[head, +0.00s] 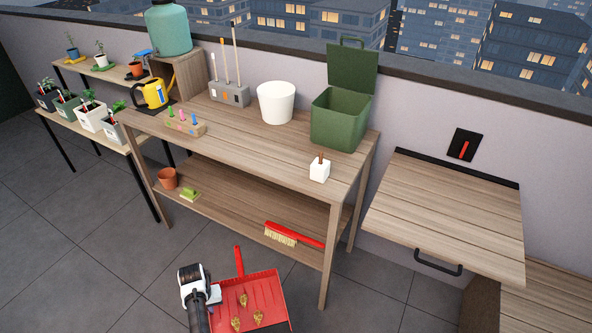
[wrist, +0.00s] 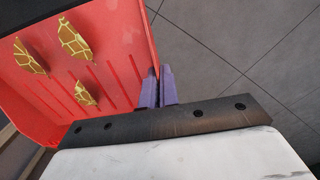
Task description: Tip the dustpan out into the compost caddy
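The red dustpan (head: 268,290) is at the bottom of the head view, with its handle pointing away and three yellow-brown leaves lying in it. The leaves also show in the dustpan (wrist: 110,55) in the wrist view. My gripper (head: 217,294) is at the dustpan's left side. In the wrist view its purple fingers (wrist: 157,90) are close together on the dustpan's side wall, and the pan appears held above the floor. The green compost caddy (head: 338,122) stands upright on the bench's right end, its lid raised at the back. Its inside bottom is hidden.
On the wooden bench (head: 235,135) are a white bucket (head: 276,105), a white block with a brown stick (head: 320,170) and a tool rack (head: 229,93). A red brush (head: 290,235) lies on the lower shelf. A fold-out table (head: 445,215) stands right. The floor in front is clear.

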